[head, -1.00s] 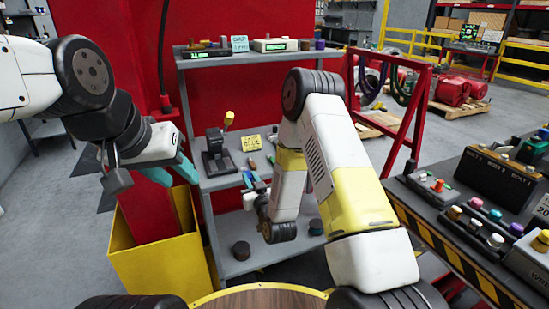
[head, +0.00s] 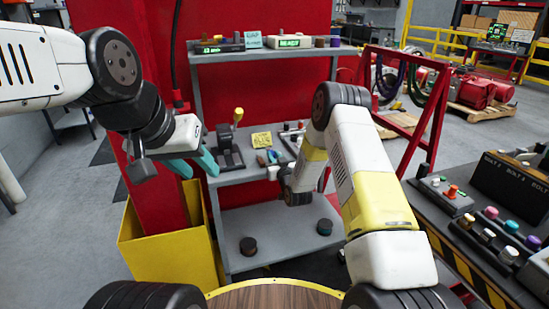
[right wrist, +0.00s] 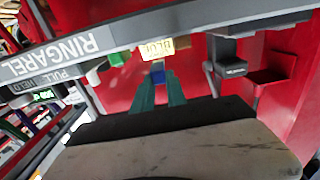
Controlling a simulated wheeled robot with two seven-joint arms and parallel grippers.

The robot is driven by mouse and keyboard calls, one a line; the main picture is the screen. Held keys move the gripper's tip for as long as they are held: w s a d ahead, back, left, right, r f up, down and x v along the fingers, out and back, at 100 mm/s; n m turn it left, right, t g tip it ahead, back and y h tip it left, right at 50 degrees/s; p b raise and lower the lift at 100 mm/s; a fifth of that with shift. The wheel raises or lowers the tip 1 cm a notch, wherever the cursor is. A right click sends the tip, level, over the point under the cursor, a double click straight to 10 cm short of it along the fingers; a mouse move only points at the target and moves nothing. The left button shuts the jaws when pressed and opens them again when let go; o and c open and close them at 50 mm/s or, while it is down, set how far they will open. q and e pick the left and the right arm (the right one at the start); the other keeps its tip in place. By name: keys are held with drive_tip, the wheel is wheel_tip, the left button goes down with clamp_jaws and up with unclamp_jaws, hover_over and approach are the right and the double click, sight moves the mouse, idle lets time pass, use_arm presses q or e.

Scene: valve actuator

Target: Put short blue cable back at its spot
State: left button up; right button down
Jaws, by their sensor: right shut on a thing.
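My right gripper (right wrist: 158,92) has its teal fingers close together on a small blue piece (right wrist: 158,74) in the right wrist view. It may be the short blue cable; its full shape does not show. A yellow label (right wrist: 157,47) lies just beyond it. My left gripper (head: 194,163) is open and empty, in front of the left shelf post.
A grey device with a yellow-topped lever (head: 231,150) and a yellow note (head: 262,140) are on the middle shelf. Two dark round pieces (head: 248,246) are on the lower shelf. Cables hang on a red rack (head: 437,105) at right. A yellow bin (head: 165,245) stands at left.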

drive_tip(key=shift+w, duration=0.3)
drive_tip(key=shift+w+d+f, duration=0.1)
drive_tip(key=shift+w+f, duration=0.1)
drive_tip(key=shift+f, duration=1.55)
drive_tip(key=shift+f, duration=0.1)
drive_tip(key=c, duration=1.3)
unclamp_jaws()
drive_tip(key=shift+c, duration=0.2)
